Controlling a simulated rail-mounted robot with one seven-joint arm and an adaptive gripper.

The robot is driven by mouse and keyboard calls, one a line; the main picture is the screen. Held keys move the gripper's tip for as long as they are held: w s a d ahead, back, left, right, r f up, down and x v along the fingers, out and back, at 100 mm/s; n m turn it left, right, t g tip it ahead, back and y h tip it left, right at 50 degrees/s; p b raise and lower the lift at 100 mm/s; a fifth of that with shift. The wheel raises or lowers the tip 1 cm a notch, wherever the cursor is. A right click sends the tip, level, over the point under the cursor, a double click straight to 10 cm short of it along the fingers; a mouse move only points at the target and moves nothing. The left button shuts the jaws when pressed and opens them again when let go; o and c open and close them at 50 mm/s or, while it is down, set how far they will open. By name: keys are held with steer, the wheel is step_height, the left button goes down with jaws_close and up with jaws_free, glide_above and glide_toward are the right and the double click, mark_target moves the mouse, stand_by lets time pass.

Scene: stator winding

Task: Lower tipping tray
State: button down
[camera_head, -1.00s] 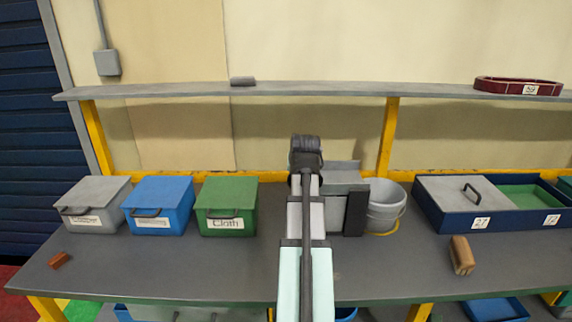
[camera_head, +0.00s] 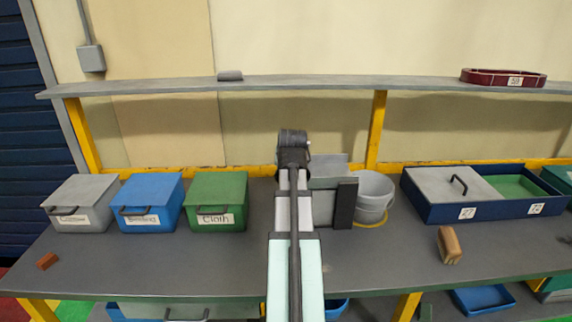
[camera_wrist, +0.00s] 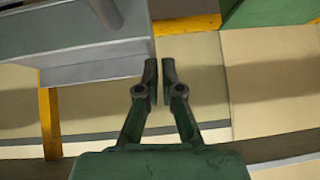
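A grey metal tray-like unit (camera_head: 322,203), seemingly the tipping tray, stands on the bench beside a bucket. It is partly hidden behind my arm, so its tilt is unclear. In the wrist view a grey metal body with a flat lip (camera_wrist: 95,72) fills the upper left. My gripper (camera_wrist: 159,74) is just right of that lip's end in the picture. Its fingers are close together with a narrow gap and nothing visible between them. Whether it touches the lip is unclear. In the head view my arm hides the fingers.
Grey (camera_head: 82,212), blue (camera_head: 150,212) and green (camera_head: 215,210) lidded boxes stand left. A grey bucket (camera_head: 374,199) stands right of the tray unit. A blue divided bin (camera_head: 435,205) and a brown block (camera_head: 449,245) are further right. A shelf (camera_head: 300,84) runs above.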

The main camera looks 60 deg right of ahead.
steer(key=w+d+r+v, duration=0.1)
steer(key=r+v, duration=0.1)
steer(key=v, duration=1)
steer(key=shift+r+b, duration=0.2)
steer(key=shift+b, duration=0.15)
steer(key=shift+w+a, duration=0.1)
